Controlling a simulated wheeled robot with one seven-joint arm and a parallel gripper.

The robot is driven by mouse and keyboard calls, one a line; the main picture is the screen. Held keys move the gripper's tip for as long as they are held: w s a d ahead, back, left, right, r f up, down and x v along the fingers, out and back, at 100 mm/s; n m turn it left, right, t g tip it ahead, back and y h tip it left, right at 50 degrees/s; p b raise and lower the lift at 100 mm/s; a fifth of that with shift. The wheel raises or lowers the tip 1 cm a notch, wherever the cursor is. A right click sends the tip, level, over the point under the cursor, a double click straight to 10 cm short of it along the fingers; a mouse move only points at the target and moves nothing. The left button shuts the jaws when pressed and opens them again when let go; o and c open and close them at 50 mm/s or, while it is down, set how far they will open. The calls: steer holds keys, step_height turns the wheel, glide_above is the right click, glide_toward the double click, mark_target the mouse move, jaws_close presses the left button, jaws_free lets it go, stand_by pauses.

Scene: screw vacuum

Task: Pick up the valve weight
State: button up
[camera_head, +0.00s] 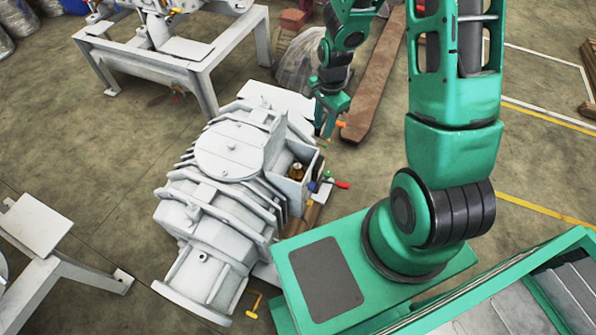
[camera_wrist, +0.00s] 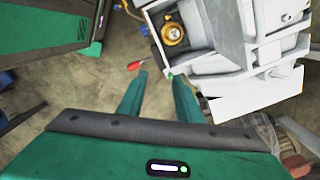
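A small brass-coloured part, which looks like the valve weight (camera_head: 297,171), sits inside the open white box on the side of the white vacuum pump (camera_head: 236,150). In the wrist view the brass part (camera_wrist: 173,33) shows from above at the upper middle, with a round ringed top. My gripper (camera_head: 325,128) hangs above and to the right of the box in the head view. In the wrist view my gripper (camera_wrist: 158,80) has its two fingers apart with nothing between them. The fingertips are beside the box, clear of the brass part.
A red-handled tool (camera_head: 342,184) lies by the box, and its red end (camera_wrist: 134,66) shows near the left fingertip. The box walls (camera_wrist: 225,35) stand close around the brass part. A yellow T-handle (camera_head: 254,304) is lower down. A white frame (camera_head: 165,60) stands behind.

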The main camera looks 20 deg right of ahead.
mark_target(298, 166)
steer(key=shift+w+a+f+m+y, duration=0.35)
steer(key=shift+a+f, duration=0.9)
steer(key=shift+f, duration=1.95)
steer(key=shift+w+a+f+m+y, duration=0.1)
steer(key=shift+a+f+m, duration=0.4)
steer(key=shift+a+f, duration=1.75)
steer(key=shift+w+a+f+m+y, duration=0.3)
steer(key=shift+f+m, duration=0.15)
steer(key=shift+f, duration=3.7)
jaws_close()
